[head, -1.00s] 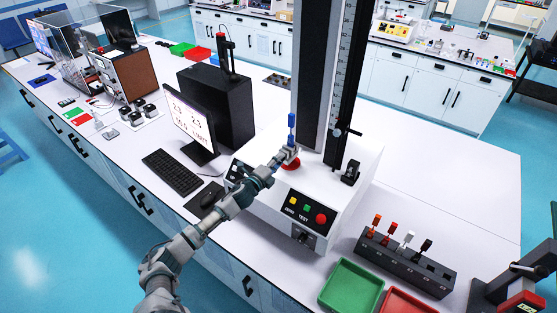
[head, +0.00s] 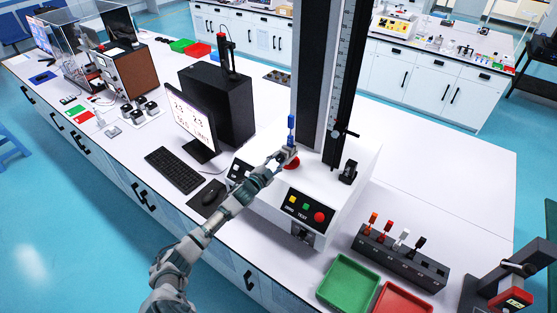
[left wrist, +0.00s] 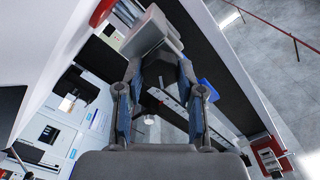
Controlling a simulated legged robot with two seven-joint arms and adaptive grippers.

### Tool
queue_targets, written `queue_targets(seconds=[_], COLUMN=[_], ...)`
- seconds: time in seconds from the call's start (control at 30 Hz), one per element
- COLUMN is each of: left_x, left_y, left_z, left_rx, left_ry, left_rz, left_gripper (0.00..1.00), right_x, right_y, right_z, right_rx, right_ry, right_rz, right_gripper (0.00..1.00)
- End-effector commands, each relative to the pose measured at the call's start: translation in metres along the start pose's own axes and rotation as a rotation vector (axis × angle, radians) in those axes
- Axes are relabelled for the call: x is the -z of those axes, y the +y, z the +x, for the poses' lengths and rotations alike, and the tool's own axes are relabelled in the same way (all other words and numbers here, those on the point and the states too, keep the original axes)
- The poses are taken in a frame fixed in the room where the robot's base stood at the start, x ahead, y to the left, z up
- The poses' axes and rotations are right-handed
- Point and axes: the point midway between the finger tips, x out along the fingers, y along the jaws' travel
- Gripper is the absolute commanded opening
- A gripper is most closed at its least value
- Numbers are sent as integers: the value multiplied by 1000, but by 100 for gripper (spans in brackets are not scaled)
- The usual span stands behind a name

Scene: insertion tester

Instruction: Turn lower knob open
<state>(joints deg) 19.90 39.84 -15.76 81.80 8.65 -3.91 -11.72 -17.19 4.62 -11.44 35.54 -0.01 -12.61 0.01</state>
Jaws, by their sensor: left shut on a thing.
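The tester's white base (head: 335,190) carries a red disc (head: 292,164) beneath a small grey lower grip. A blue and silver piece (head: 291,124) stands upright above it. My left gripper (head: 283,156) is at this lower grip, just above the red disc. In the left wrist view my left gripper (left wrist: 160,72) has its fingertips closed on a grey block-like part, the lower knob (left wrist: 150,32). The red disc (left wrist: 101,12) shows beside it, and a blue piece (left wrist: 208,89) shows past the right finger. The knob is mostly hidden by the fingers in the head view. My right gripper is not in view.
The tester's dark columns (head: 340,80) rise behind the grip. A front panel with buttons (head: 305,208) is below my wrist. A monitor (head: 190,125) and keyboard (head: 174,170) stand left. A specimen rack (head: 400,258), a green tray (head: 348,282) and a red tray (head: 400,301) lie right.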

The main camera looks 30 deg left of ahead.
Motion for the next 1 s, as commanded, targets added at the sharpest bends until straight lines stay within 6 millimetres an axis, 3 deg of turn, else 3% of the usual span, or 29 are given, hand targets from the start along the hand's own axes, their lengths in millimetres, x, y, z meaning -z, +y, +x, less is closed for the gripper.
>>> queue_targets(seconds=[0.5,1.0], left_x=[-5,-7], left_y=[4,8], left_z=[-1,-2], left_rx=[-4,-8], left_ry=[-13,-19], left_rz=[-436,-607], left_gripper=[3,3], right_x=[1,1], right_y=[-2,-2], right_z=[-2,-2], right_rx=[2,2], right_ry=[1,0], right_rz=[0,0], right_gripper=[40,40])
